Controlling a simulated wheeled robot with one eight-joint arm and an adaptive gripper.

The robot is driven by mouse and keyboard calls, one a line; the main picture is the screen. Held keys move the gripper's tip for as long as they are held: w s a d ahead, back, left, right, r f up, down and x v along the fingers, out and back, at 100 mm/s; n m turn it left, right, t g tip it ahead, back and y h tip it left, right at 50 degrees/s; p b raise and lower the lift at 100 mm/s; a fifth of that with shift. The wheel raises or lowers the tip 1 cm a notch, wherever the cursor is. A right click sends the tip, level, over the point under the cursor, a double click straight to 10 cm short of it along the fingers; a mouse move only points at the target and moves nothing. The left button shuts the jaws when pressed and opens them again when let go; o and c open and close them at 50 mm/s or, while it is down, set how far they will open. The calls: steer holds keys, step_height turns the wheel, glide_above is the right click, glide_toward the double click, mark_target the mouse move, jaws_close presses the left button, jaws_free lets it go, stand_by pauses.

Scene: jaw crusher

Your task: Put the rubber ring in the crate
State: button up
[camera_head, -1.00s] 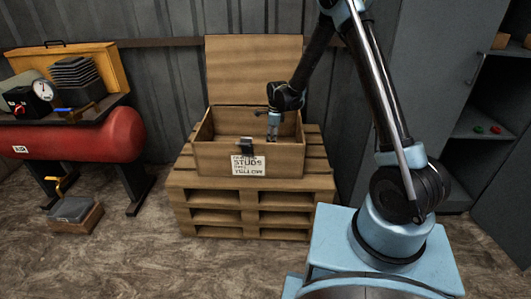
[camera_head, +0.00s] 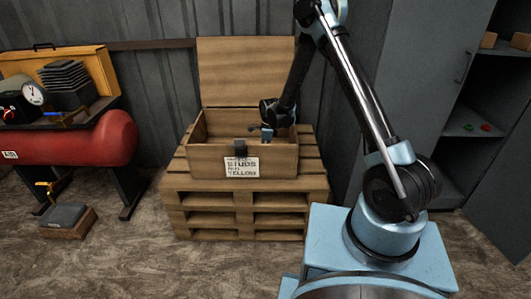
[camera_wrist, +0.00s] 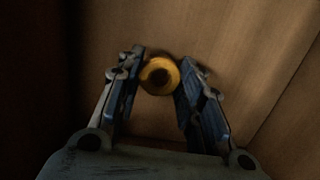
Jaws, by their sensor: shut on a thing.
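The wooden crate (camera_head: 207,161) stands with its lid raised on a stack of pallets and carries a stencilled label on its front. My gripper (camera_head: 267,138) reaches down into the right part of the crate, its fingertips partly hidden by the front wall. In the wrist view the rubber ring (camera_wrist: 159,75), yellow-orange with a dark hole, sits between the fingertips of my gripper (camera_wrist: 160,82). The gripper is shut on it. Brown boards of the crate (camera_wrist: 215,35) lie behind the ring; I cannot tell whether the ring touches them.
The raised lid (camera_head: 246,72) stands behind the crate opening. The pallets (camera_head: 245,196) bear the crate. A red air tank (camera_head: 75,142) with gear on top is at left. A grey cabinet (camera_head: 425,80) stands at right.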

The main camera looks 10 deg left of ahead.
steer(key=shift+f, duration=0.6)
steer(key=o, duration=0.9)
step_height(320, 180, up, 13)
steer(key=d, duration=0.1)
steer(key=s+d+r+n, duration=0.2)
steer(key=d+r+n, duration=0.2)
steer(key=d+r, duration=1)
steer(key=s+d+r+n+t, duration=0.1)
steer(key=s+d+r+n, duration=0.2)
steer(key=d, duration=0.4)
steer(key=s+d+r, duration=0.2)
steer(key=s+d, duration=0.2)
steer(key=d, duration=0.3)
steer(key=shift+s+d+f+n+t+h, duration=0.2)
steer(key=shift+s+d+f+n, duration=0.9)
steer(key=shift+s+d, duration=2.15)
steer(key=shift+s+d+f+n+t+h, duration=0.3)
steer(key=shift+s+d+n, duration=1.8)
steer(key=shift+s, duration=2)
steer(key=shift+s+d+f+n+h, duration=0.1)
steer(key=shift+s+d+f+n, duration=0.85)
steer(key=shift+s+d, duration=2.45)
